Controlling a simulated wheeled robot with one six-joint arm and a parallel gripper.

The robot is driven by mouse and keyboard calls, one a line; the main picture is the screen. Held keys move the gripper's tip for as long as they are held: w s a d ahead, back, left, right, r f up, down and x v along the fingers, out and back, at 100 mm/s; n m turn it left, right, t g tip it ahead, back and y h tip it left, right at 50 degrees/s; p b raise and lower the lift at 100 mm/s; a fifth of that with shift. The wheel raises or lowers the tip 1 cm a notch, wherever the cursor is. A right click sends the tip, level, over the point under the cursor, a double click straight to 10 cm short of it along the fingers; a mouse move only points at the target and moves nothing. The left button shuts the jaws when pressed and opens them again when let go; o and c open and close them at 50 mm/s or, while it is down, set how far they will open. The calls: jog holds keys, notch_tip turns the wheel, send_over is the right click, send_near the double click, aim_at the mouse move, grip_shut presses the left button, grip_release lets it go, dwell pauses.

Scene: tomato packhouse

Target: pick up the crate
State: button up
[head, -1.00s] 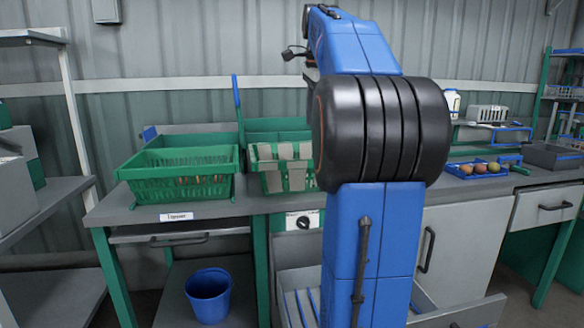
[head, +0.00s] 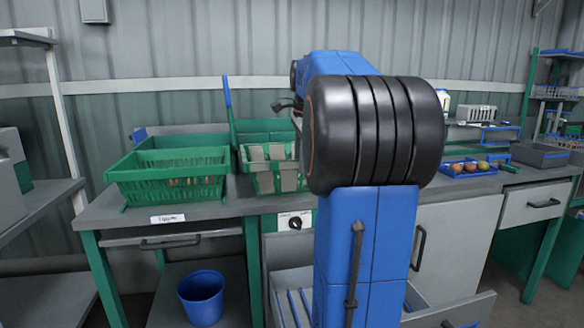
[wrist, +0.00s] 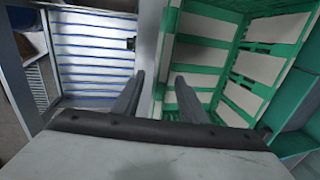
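A green crate with pale panels (head: 263,179) stands on the bench, partly hidden behind my arm in the head view. In the wrist view the same crate (wrist: 204,55) fills the right half, seen from above with its inside showing. A second green crate of open mesh (head: 165,183) stands to its left, with some reddish produce inside. My arm hides the gripper in the head view.
An open drawer with blue slats (wrist: 95,50) lies left of the fingers in the wrist view. A blue bucket (head: 201,297) sits under the bench. A blue tray with round produce (head: 474,169) and a grey bin (head: 540,154) stand on the bench's right.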

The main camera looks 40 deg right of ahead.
jog(key=shift+x, duration=1.4)
jog(key=shift+c, duration=0.3)
grip_shut()
jog(key=shift+r, duration=0.1)
